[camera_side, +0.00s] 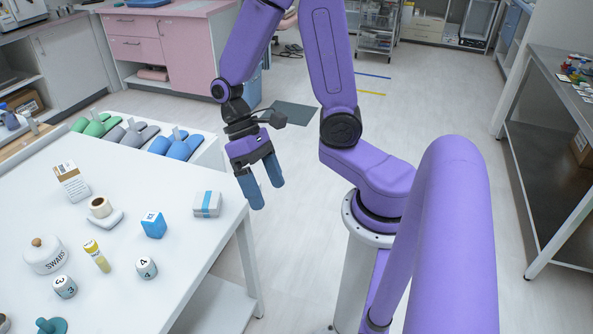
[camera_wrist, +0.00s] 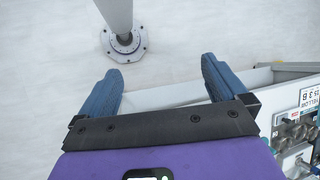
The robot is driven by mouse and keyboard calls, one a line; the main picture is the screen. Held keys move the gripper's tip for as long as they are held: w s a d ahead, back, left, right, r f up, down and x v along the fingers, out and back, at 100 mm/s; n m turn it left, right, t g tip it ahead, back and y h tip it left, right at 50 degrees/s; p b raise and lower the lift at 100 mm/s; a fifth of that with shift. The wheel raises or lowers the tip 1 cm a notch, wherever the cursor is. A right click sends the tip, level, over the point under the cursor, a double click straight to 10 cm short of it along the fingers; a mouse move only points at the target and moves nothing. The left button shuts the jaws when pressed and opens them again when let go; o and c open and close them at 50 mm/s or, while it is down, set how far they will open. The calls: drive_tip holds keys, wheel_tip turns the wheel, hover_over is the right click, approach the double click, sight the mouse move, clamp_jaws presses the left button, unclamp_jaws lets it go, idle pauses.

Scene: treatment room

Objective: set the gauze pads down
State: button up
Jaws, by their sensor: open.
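A white pack with a blue band (camera_side: 207,204), which looks like the gauze pads, sits on the white table (camera_side: 185,266) near its right edge in the side view. My gripper (camera_side: 266,195) is open and empty, with its blue fingers pointing down, to the right of the pack and apart from it. It appears to hang past the table's edge. The pack cannot be made out in the wrist view.
Open floor lies right of the table.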

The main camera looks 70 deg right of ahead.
drive_tip(key=s+r+n+t+h, duration=0.2)
drive_tip(key=s+r+n+t, duration=0.3)
drive_tip(key=n, duration=0.6)
drive_tip(key=shift+s+a+r+n+t+h, duration=0.3)
drive_tip(key=shift+s+a+r+t, duration=0.15)
drive_tip(key=shift+s, duration=0.55)
